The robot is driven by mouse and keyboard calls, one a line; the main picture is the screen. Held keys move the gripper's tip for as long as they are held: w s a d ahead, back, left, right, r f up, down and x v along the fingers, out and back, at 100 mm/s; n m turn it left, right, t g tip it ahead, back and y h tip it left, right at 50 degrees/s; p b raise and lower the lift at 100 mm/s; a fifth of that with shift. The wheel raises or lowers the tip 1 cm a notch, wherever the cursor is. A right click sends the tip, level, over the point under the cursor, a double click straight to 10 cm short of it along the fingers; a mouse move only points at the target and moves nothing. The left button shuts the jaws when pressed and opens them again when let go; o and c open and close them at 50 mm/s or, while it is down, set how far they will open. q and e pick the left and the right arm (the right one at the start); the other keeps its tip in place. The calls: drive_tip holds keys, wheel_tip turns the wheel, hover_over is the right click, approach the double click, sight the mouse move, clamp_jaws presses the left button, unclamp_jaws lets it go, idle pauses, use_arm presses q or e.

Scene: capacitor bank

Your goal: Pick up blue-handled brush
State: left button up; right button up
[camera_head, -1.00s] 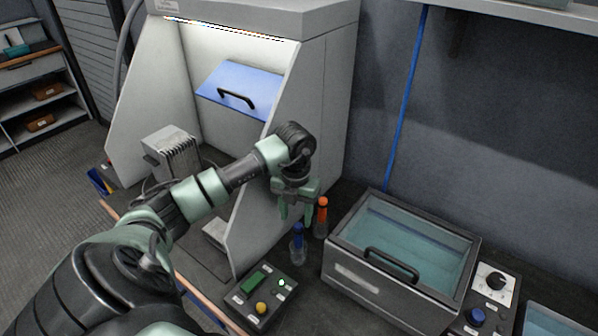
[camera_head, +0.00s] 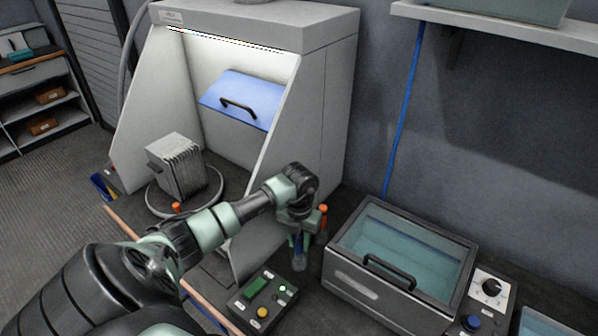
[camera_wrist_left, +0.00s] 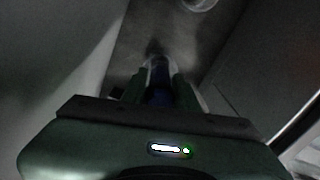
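The blue-handled brush (camera_head: 298,243) stands upright in a small clear holder (camera_head: 299,262) on the bench, left of the glass-lidded tank. My left gripper (camera_head: 299,241) has come down over it, with one finger on each side of the blue handle. In the left wrist view the blue handle (camera_wrist_left: 159,85) lies between the two fingers (camera_wrist_left: 160,88). The view is dark, and I cannot tell whether the fingers press on the handle. The brush's lower end is hard to make out. My right gripper is not in view.
An orange-handled brush (camera_head: 323,217) stands close behind and right of my left gripper. The glass-lidded tank (camera_head: 345,284) is to the right, the control box (camera_head: 262,300) in front. The booth's side wall (camera_head: 290,120) rises just left and behind.

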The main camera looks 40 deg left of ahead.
use_arm(q)
clamp_jaws()
drive_tip(key=shift+r, duration=0.1)
